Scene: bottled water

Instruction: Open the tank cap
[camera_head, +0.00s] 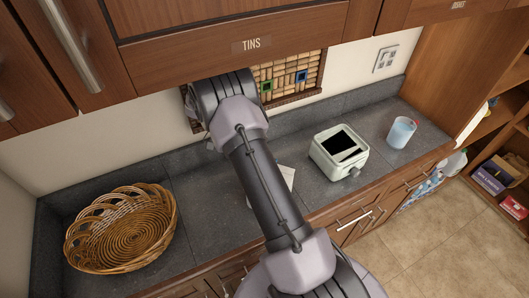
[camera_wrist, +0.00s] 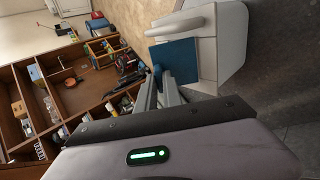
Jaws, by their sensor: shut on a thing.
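In the wrist view a white appliance (camera_wrist: 206,65) with a rounded white bar (camera_wrist: 181,23) lies just beyond my gripper (camera_wrist: 158,71). A flat blue square piece (camera_wrist: 181,58), which looks like the tank cap, is at the fingertips. The fingers are close together and shut on it. I cannot tell whether the piece still touches the white body. In the head view my arm reaches up to the wall below the cabinets, and its end and fingers are hidden.
A woven basket (camera_head: 124,232) stands at the left of the dark counter (camera_head: 205,200). A pale box with a black top (camera_head: 325,157) and a cup of blue liquid (camera_head: 401,132) stand to the right. Cabinets (camera_head: 225,48) hang low over my arm. Open shelves (camera_head: 496,150) are at far right.

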